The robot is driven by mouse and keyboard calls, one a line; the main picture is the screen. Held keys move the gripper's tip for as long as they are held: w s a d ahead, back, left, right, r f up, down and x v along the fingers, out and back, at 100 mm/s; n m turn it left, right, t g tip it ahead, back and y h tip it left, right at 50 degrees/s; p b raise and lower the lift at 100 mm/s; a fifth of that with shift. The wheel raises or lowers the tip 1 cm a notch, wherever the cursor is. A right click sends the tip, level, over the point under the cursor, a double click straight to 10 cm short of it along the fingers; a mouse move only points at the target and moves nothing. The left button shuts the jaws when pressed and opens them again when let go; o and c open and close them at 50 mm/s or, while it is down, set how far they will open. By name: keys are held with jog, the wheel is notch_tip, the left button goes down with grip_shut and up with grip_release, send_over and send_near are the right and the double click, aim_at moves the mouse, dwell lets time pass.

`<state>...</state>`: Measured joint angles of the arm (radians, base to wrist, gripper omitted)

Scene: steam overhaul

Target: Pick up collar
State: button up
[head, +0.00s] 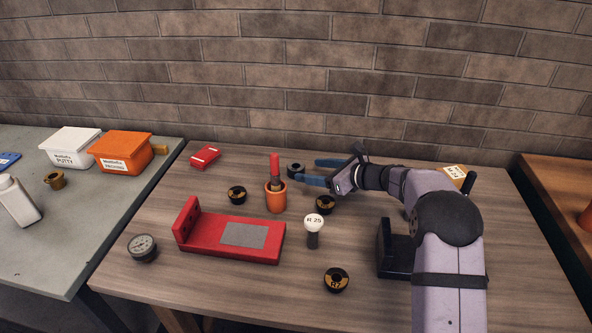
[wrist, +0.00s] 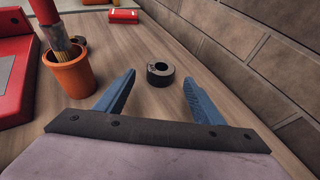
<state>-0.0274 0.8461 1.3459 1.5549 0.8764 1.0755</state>
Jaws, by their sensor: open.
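A short black ring-shaped collar (head: 294,169) lies flat on the wooden table near the back, with its hole facing up. It also shows in the wrist view (wrist: 160,80), ahead of my gripper, lined up with the gap between the fingers. My gripper (head: 306,171) has two blue fingers, is open and empty, and points left toward this collar. Other black rings with gold-marked tops lie on the table: one at the left (head: 237,194), one below my gripper (head: 325,204), and one at the front (head: 336,280). The frames do not label which is the collar.
An orange pot (head: 276,201) holding a red-handled tool stands close left of my gripper. A red bracket (head: 230,236), a white-topped knob (head: 313,226), a gauge (head: 142,247) and a red box (head: 205,157) are also on the table. The brick wall (wrist: 245,55) is close behind.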

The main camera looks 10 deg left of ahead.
aim_at(302, 169)
jog(key=shift+f+p+x, duration=0.1)
jog(key=shift+p+x, duration=0.2)
jog(key=shift+x, duration=1.2)
jog(key=shift+f+p+x, duration=0.15)
jog(key=shift+p+x, duration=0.1)
jog(key=shift+x, duration=1.25)
jog(key=shift+d, duration=0.1)
jog(key=shift+c, duration=0.2)
jog(key=c, duration=1.1)
jog(key=shift+r, duration=0.15)
jog(key=c, duration=0.4)
jog(key=shift+o, duration=0.2)
